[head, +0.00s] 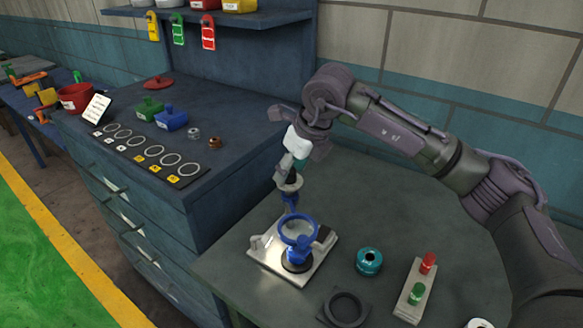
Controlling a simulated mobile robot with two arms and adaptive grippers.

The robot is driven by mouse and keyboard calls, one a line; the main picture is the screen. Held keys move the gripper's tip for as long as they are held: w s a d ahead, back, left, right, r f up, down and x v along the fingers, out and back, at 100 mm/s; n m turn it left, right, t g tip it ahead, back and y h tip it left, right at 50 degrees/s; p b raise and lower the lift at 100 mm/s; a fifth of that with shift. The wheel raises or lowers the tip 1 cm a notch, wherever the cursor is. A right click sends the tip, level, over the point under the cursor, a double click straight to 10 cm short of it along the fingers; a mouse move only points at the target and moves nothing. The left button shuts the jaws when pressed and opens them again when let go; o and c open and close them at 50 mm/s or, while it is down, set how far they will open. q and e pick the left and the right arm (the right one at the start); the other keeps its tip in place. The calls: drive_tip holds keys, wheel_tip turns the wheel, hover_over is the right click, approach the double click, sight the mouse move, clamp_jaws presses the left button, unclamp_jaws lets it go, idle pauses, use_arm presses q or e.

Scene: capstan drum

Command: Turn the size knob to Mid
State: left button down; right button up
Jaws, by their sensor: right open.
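A pale metal base plate (262,258) lies on the dark table, with a blue ring-topped fixture (299,254) standing on it. My right gripper (290,203) points down just above and behind the blue ring. Its jaws are open, but they are small here and I cannot tell whether they touch the ring. I cannot make out a size knob or a Mid mark; the knob may be part of this fixture or hidden by it. My left gripper is not in view.
On the table are a teal round part (369,262), a dark ring (345,308) and a box with red and green buttons (415,290). A blue cabinet (170,215) at left bears a row of rings, green and blue blocks. My right arm spans the right side.

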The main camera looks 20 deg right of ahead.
drive_tip(key=shift+r, duration=0.2)
drive_tip(key=v, duration=1.1)
drive_tip(key=shift+d+r, duration=0.15)
drive_tip(key=shift+r, duration=0.15)
drive_tip(key=shift+s+r, duration=0.1)
